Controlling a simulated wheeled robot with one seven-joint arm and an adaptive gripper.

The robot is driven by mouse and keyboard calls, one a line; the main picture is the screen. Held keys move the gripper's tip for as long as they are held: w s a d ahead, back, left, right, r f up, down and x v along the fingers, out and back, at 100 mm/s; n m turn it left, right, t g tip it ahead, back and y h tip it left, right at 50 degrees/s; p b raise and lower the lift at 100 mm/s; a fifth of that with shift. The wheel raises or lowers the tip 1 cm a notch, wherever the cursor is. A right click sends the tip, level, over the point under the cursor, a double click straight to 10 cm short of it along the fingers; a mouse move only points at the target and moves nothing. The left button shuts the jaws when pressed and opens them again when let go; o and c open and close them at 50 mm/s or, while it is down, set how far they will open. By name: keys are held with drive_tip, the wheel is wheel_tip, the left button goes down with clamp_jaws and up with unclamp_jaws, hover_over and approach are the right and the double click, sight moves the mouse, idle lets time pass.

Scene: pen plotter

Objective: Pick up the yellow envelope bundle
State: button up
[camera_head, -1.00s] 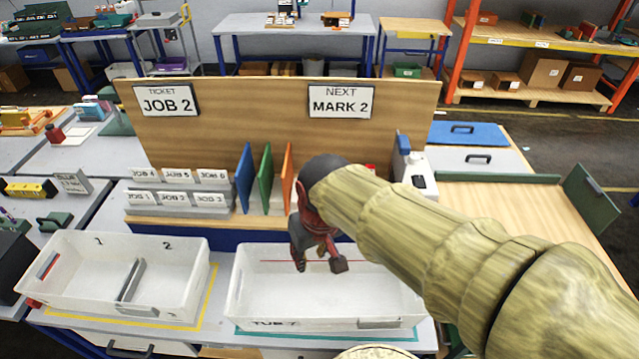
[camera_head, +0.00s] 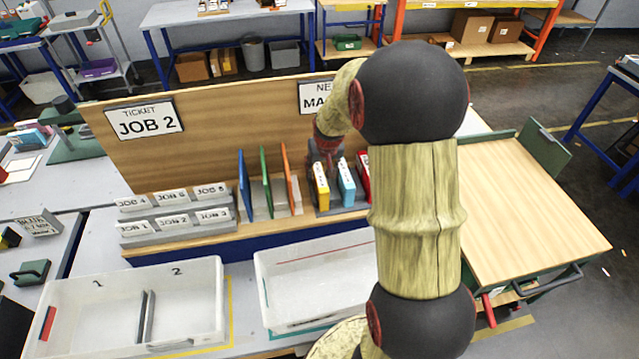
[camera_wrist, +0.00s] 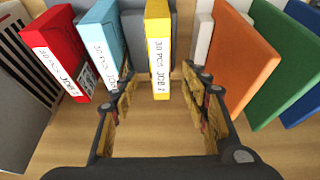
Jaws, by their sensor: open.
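The yellow envelope bundle (camera_head: 320,186) stands upright in the row on the wooden shelf, left of the light blue bundle (camera_head: 346,182). In the wrist view the yellow bundle (camera_wrist: 158,50) shows its white label, upright and ahead of the fingertips. My gripper (camera_wrist: 162,85) is open, with one finger on each side of the yellow bundle's line. The left finger is near the light blue bundle (camera_wrist: 103,45). I cannot tell whether the fingers touch anything. In the head view my gripper (camera_head: 326,150) is mostly hidden by my arm, above and behind the bundles.
A red bundle (camera_wrist: 58,50) stands beyond the light blue one. Orange (camera_wrist: 235,60) and green (camera_wrist: 283,70) upright dividers stand on the other side. White bins (camera_head: 185,295) sit in front, and a tall wooden back panel (camera_head: 230,110) rises behind.

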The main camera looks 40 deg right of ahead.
sight(320, 175)
drive_tip(key=x, duration=0.7)
drive_tip(key=shift+w+f, duration=0.1)
drive_tip(key=shift+f, duration=0.2)
drive_tip(key=c, duration=1.1)
clamp_jaws()
